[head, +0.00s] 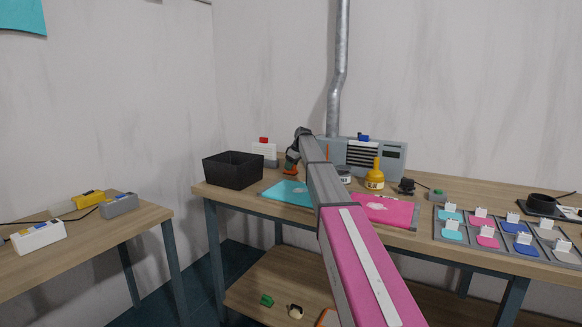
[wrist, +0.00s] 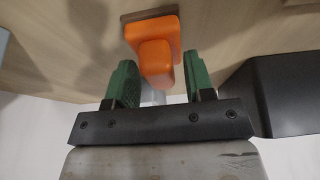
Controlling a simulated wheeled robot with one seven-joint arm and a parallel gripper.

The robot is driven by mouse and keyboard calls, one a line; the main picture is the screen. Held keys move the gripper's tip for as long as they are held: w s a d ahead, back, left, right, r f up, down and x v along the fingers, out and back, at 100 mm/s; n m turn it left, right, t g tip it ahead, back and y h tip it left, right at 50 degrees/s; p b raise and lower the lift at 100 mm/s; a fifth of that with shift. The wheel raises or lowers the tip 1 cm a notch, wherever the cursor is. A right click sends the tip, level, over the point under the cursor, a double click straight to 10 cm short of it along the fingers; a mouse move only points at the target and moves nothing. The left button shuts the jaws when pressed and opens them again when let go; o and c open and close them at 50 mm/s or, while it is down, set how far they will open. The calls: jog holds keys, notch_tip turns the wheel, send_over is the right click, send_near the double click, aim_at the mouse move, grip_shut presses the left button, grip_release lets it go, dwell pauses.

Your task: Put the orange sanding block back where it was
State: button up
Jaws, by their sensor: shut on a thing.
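The orange sanding block (wrist: 152,32) has a wide base and a raised grip, which sits between the two green fingers of my gripper (wrist: 160,76) in the wrist view. My gripper is shut on that grip. In the head view my gripper (head: 293,158) is at the end of my outstretched arm, over the back of the long workbench (head: 440,180). A small orange patch of the block (head: 290,171) shows just below it, at the bench top. I cannot tell whether the block's base touches the wood.
A black bin (head: 233,170) stands left of my gripper; its dark wall (wrist: 285,95) is close in the wrist view. A teal sheet (head: 284,193) lies in front, a pink one (head: 388,210) to the right. A white holder with a red top (head: 264,151) and a yellow glue bottle (head: 375,180) stand nearby.

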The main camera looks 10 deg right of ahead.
jog(key=o, duration=0.9)
jog(key=shift+f, duration=0.1)
jog(key=v, duration=1.2)
jog(key=shift+a, duration=0.1)
